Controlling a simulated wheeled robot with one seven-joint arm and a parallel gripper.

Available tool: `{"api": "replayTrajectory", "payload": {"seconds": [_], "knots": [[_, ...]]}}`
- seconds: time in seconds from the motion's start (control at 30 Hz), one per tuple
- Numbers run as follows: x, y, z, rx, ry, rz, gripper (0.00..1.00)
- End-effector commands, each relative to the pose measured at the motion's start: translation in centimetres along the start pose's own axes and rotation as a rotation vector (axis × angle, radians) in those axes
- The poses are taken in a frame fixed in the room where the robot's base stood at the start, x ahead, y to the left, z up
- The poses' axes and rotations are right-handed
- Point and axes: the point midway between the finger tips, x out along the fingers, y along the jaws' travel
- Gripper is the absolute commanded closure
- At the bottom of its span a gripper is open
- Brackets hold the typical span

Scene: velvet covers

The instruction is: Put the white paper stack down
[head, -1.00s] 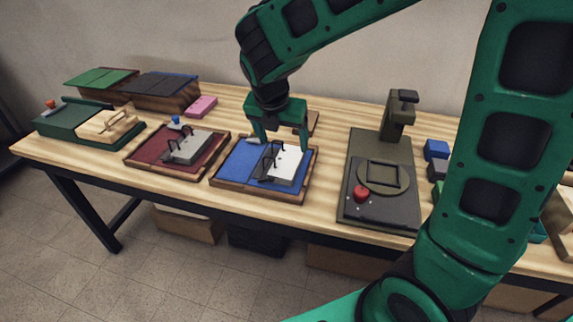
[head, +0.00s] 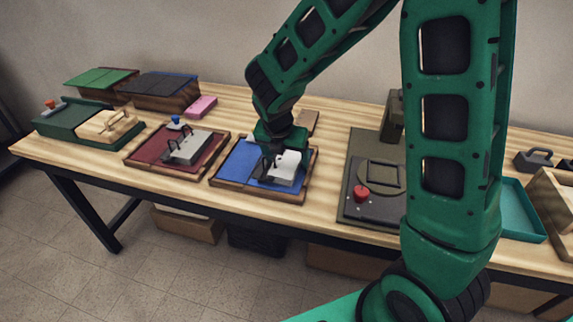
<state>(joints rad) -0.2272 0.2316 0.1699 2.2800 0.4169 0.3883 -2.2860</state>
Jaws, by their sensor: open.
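The white paper stack (head: 287,170) lies in the right part of the blue velvet tray (head: 235,165), which has a wooden rim. A dark metal clip part (head: 262,172) sits at the stack's left side. My gripper (head: 279,152) is open, low over the back of the stack. Its body hides the stack's back edge. The fingertips are mostly hidden, so I cannot tell whether they touch the paper.
A red velvet tray (head: 150,155) with a grey clip stack (head: 188,150) stands to the left. A dark press with a red knob (head: 361,192) stands to the right. A pink block (head: 202,106) lies behind. My arm hides part of the table's right side.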

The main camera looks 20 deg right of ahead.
Motion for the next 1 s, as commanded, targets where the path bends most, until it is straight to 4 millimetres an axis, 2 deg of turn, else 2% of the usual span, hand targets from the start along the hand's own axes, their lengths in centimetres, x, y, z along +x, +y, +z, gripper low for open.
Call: {"api": "replayTrajectory", "payload": {"seconds": [0.17, 0.37, 0.4, 0.43, 0.47, 0.77, 1.0], "knots": [[0.0, 0.0, 0.0, 0.0, 0.0, 0.0, 0.22], [0.0, 0.0, 0.0, 0.0, 0.0, 0.001, 0.67], [0.0, 0.0, 0.0, 0.0, 0.0, 0.001, 0.73], [0.0, 0.0, 0.0, 0.0, -0.001, 0.001, 0.73], [0.0, 0.0, 0.0, 0.0, -0.001, 0.001, 0.77], [-0.4, 0.1, 0.2, 0.001, -0.002, 0.002, 0.77], [-2.6, 0.1, 1.2, 0.001, -0.003, 0.003, 0.77]]}}
